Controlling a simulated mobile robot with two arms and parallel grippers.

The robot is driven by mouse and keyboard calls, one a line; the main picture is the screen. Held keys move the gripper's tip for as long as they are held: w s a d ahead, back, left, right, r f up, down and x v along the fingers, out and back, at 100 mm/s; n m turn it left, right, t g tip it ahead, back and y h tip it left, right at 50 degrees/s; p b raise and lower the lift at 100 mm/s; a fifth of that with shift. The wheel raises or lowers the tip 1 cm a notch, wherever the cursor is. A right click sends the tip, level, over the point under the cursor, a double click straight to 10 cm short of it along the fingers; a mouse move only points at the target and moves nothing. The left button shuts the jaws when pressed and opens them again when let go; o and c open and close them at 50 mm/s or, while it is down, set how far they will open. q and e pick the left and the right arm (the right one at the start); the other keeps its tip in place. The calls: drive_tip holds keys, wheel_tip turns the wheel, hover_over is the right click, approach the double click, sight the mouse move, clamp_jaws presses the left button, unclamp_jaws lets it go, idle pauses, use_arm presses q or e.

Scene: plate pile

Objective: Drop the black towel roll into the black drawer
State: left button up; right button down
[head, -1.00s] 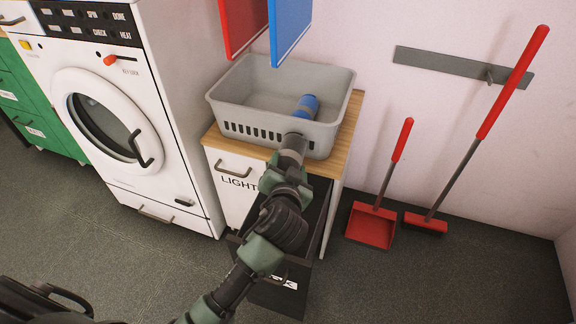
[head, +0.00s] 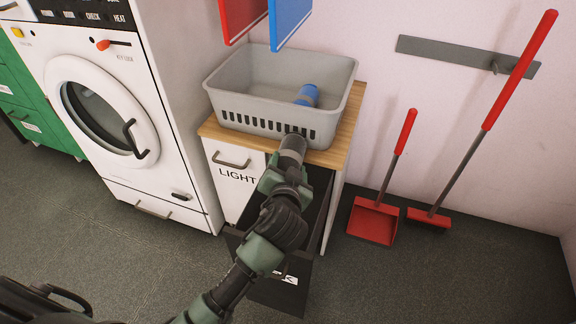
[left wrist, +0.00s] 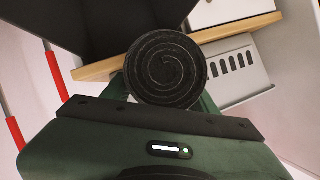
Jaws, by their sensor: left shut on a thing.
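The black towel roll (left wrist: 165,66) shows end-on as a dark spiral in the left wrist view. My left gripper (left wrist: 165,98) is shut on it, with green fingers at either side. In the head view my left arm reaches over the open black drawer (head: 272,293) and hides part of it; the towel roll cannot be made out there. The drawer is pulled out below the counter, and its front bears a partly covered white label. In the left wrist view a dark panel, likely the drawer, fills the upper part. My right gripper is not in view.
A grey basket (head: 232,104) with a blue roll (head: 307,95) inside stands on the wooden counter (head: 352,112). The white LIGHT drawer (head: 236,185) is beside the black one. A white washer (head: 175,105) stands left; a red dustpan (head: 373,222) and broom (head: 428,218) stand right.

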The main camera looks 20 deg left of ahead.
use_arm(q)
drive_tip(key=o, duration=1.6)
drive_tip(key=p+v, duration=0.1)
drive_tip(key=v, duration=0.3)
drive_tip(key=shift+s+d+r, duration=0.1)
drive_tip(key=shift+s+d, duration=0.05)
drive_tip(key=shift+s, duration=0.2)
drive_tip(key=v, duration=0.3)
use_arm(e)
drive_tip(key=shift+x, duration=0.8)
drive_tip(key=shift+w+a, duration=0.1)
